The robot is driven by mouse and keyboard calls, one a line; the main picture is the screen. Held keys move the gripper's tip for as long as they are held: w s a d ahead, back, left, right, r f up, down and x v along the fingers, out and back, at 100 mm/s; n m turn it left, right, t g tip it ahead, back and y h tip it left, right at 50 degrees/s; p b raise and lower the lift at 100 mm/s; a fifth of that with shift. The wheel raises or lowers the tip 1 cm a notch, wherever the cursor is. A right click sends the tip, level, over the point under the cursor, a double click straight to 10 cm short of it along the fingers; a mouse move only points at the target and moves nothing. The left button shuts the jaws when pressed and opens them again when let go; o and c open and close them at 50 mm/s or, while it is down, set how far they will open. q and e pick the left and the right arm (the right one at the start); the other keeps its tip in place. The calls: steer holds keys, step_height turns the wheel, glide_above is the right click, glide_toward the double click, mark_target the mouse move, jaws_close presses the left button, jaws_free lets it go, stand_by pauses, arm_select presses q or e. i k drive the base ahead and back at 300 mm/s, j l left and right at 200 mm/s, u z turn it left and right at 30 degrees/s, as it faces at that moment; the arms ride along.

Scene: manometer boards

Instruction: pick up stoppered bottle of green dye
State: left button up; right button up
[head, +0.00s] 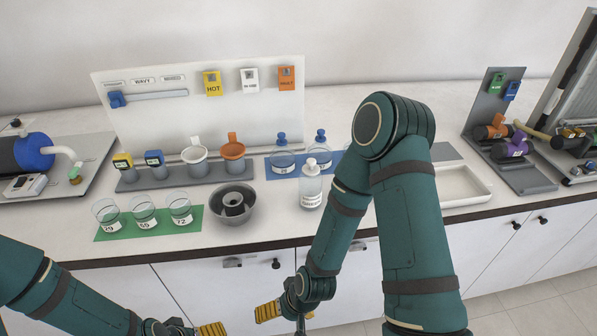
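A clear bottle with a white stopper (311,186) stands upright on the counter, in front of the blue mat. Its small label is too small to read for sure, and no green liquid shows in it. Two clear vessels with blue stoppers, a left one (282,159) and a right one (319,152), stand on the blue mat behind it. My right gripper (270,311) is low in front of the counter, apart from the bottle. My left gripper (210,330) is at the bottom edge, partly cut off. Their finger gaps do not show clearly.
A grey metal bowl (233,217) stands left of the bottle. Three numbered beakers stand on a green mat (111,233). A white tray (466,190) lies to the right, partly behind my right arm. The counter's front edge (230,249) lies between my grippers and the bottle.

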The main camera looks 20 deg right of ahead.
mark_target(310, 188)
steer(key=i+l+z, duration=0.1)
steer(key=z, duration=0.8)
steer(key=i+l, duration=0.05)
steer(key=l, duration=0.05)
